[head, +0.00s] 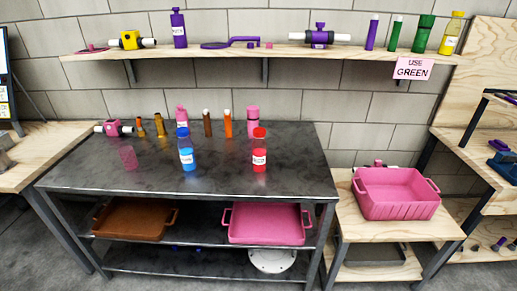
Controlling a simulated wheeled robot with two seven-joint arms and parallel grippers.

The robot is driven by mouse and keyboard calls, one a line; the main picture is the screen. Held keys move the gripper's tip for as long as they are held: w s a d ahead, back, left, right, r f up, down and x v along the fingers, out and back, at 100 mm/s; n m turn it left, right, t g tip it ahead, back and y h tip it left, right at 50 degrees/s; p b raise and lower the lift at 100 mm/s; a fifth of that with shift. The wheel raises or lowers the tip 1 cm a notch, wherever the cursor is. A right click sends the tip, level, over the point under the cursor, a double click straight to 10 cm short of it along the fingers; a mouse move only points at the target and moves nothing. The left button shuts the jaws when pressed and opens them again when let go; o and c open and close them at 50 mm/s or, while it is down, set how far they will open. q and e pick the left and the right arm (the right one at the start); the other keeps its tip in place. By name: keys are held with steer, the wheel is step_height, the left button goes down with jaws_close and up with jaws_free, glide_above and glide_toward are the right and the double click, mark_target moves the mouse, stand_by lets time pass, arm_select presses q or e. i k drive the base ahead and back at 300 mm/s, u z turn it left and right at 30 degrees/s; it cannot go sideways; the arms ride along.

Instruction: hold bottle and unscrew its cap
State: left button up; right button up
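Two labelled bottles stand upright near the middle of the dark metal table (100,185). One is a blue bottle (186,157) with a blue cap (182,132). The other is a red bottle (259,157) with a red cap (259,132). Both caps sit on their bottles. Behind them at the back of the table stand a pink bottle (181,117) and another pink bottle (253,122). Several slim brown and orange containers, such as the orange one (228,124), stand in the same row. Neither of my grippers shows in the head view.
A wall shelf (280,50) holds purple, green and yellow bottles and fittings. A pink crate (397,205) stands on the right wooden stand. A brown tray (133,232) and a pink tray (268,237) sit below the table. The table's front is clear.

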mark_target(260, 144)
steer(key=u, duration=2.25)
steer(key=i, duration=1.8)
steer(key=z, duration=3.4)
